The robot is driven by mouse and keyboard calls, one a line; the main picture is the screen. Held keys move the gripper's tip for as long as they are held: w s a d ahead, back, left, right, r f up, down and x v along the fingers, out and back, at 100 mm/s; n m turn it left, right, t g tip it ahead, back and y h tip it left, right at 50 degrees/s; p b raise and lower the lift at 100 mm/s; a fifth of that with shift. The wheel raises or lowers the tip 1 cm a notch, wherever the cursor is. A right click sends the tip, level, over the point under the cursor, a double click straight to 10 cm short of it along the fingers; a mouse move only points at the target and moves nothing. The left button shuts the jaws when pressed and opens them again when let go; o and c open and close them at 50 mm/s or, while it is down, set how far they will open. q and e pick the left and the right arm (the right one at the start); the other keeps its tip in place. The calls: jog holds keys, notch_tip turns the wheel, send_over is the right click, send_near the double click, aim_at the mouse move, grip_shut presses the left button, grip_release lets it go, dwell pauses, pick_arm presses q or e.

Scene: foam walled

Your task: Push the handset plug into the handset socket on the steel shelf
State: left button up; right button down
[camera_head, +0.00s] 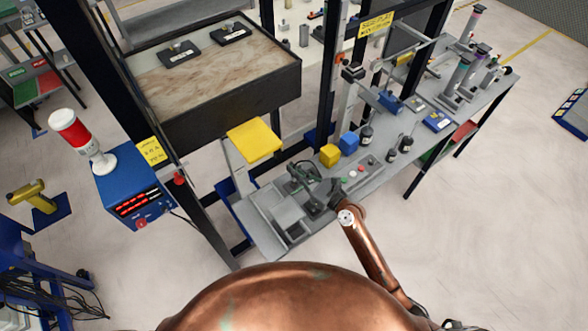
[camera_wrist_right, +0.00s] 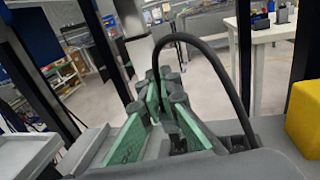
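My right arm (camera_head: 372,252) reaches over the steel shelf (camera_head: 265,232), which is the grey worktop. My right gripper (camera_head: 303,178) is low over its front left part, among small dark parts. In the right wrist view its green-padded fingers (camera_wrist_right: 157,105) come close together at the far end. A black cable (camera_wrist_right: 205,45) rises from beside the fingertips, loops over and comes down on the right. The handset plug itself is hidden or too small to make out between the fingers, so I cannot tell whether they grip it. I cannot pick out the handset socket. My left gripper is not in view.
A yellow block (camera_head: 329,155) and a blue block (camera_head: 349,143) stand behind the gripper. Dark knobs (camera_head: 366,135) and small buttons (camera_head: 353,174) lie to the right. Black frame posts (camera_head: 327,90) rise behind the shelf. A blue box with a red lamp (camera_head: 135,195) stands at left.

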dwell(0.5)
jog(key=shift+f+b, duration=0.85)
jog(key=shift+f, duration=0.5)
jog(key=c, duration=2.1)
grip_release()
jog(key=v, duration=1.2)
